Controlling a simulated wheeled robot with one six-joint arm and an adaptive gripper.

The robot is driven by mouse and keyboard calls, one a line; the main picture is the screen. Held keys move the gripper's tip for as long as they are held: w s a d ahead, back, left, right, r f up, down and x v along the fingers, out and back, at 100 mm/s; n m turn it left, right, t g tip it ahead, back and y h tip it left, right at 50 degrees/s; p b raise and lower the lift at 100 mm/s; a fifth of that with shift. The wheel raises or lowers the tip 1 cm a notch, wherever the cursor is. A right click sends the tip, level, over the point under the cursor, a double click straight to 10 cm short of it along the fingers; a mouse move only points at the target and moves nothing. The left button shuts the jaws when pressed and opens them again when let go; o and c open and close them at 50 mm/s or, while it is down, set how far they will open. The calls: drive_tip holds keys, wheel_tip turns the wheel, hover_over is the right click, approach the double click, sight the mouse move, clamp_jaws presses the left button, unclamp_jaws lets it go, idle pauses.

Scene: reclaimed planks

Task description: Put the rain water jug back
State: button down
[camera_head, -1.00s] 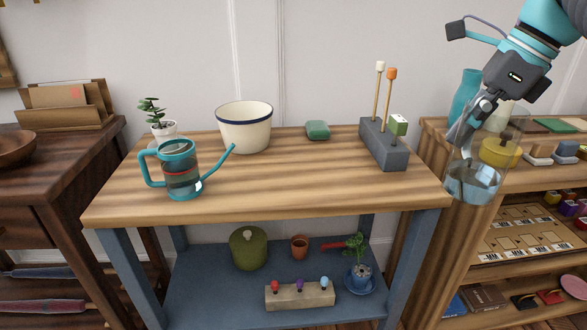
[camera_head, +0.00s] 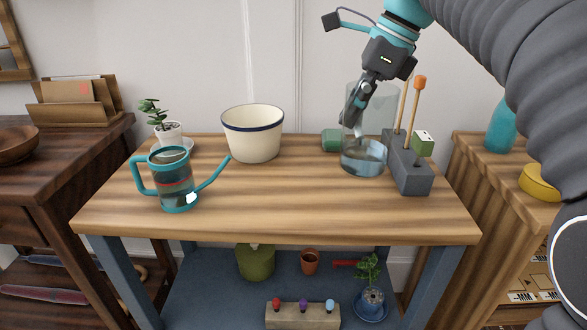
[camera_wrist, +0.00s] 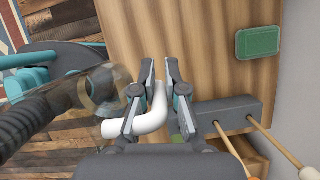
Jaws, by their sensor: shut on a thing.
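A clear jug (camera_head: 364,158) with water in its lower part is upright over the right part of the planked bench top (camera_head: 290,200). I cannot tell whether its base touches the wood. My gripper (camera_head: 353,108) is shut on the jug. In the wrist view my gripper (camera_wrist: 160,95) has its fingers around a white curved handle (camera_wrist: 152,118); the clear body is hard to make out there. A clear watering can (camera_head: 175,185) with teal handle, rim and spout, and a red line, stands at the left of the bench.
A grey block (camera_head: 408,175) with upright sticks stands close right of the jug. A green block (camera_head: 331,139) is behind it. A cream pot (camera_head: 253,137) and a potted plant (camera_head: 167,130) stand at the back. The front middle of the bench is clear.

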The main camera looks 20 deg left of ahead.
drive_tip(key=shift+w+a+f+b, duration=0.35)
drive_tip(key=shift+w+a+f, duration=0.2)
drive_tip(key=shift+a+f, duration=1.1)
drive_tip(key=shift+w+a+f+b, duration=0.4)
drive_tip(key=shift+w+a+f, duration=0.15)
drive_tip(key=shift+a+f, duration=1.1)
drive_tip(key=shift+w+a+f+b, duration=0.35)
drive_tip(key=shift+w+a+f, duration=0.2)
drive_tip(key=shift+a+f, duration=1.1)
drive_tip(key=shift+d+f, duration=0.1)
drive_tip(key=shift+f, duration=0.05)
drive_tip(key=c, duration=1.2)
unclamp_jaws()
drive_tip(key=shift+f, duration=0.1)
drive_tip(key=p+v, duration=0.3)
drive_tip(key=v, duration=0.9)
drive_tip(key=shift+p, duration=0.3)
